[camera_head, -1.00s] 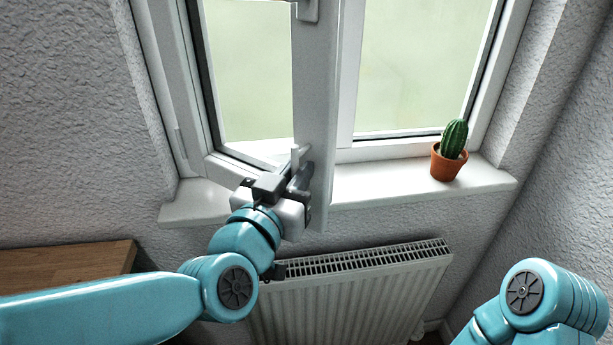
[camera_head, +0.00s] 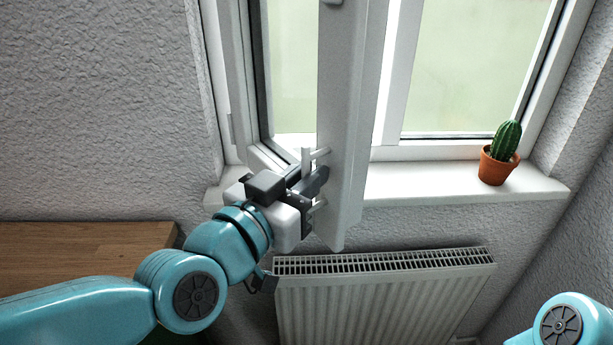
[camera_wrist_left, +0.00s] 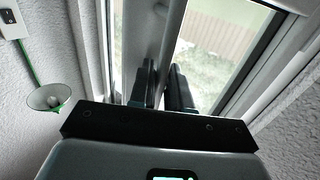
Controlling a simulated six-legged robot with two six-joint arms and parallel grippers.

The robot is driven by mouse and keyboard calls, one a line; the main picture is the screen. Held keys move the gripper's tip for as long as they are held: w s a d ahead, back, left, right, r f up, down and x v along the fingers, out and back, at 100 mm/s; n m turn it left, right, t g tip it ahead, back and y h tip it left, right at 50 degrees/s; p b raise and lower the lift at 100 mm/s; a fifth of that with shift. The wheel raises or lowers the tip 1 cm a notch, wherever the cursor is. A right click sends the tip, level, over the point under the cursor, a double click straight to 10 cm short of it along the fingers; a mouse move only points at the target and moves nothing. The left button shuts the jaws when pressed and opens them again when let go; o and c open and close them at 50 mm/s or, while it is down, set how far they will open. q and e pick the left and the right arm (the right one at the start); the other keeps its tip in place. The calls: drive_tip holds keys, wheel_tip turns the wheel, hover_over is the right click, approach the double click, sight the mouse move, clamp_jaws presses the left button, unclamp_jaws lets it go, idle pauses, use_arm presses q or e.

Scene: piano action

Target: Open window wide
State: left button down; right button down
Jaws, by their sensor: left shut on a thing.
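The window sash (camera_head: 345,120) is a white frame swung inward from the left side of the window. It stands nearly edge-on to the head view, and its lower corner juts past the sill. A slim white pull bar (camera_head: 307,157) stands off its face on short posts. My left gripper (camera_head: 314,182) is shut on this bar, hiding its middle. In the left wrist view the pull bar (camera_wrist_left: 166,48) runs up between the two dark fingers (camera_wrist_left: 165,88). My right gripper is out of view; only part of the right arm shows at lower right.
A potted cactus (camera_head: 498,155) stands on the right of the white sill (camera_head: 430,182). A radiator (camera_head: 385,300) is below. A wooden surface (camera_head: 80,255) lies at left along the wall.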

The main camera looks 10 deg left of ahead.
use_arm(q)
drive_tip(key=shift+r, duration=0.25)
drive_tip(key=shift+w, duration=0.1)
drive_tip(key=c, duration=1.3)
unclamp_jaws()
drive_tip(key=shift+f, duration=0.15)
drive_tip(key=shift+f, duration=0.1)
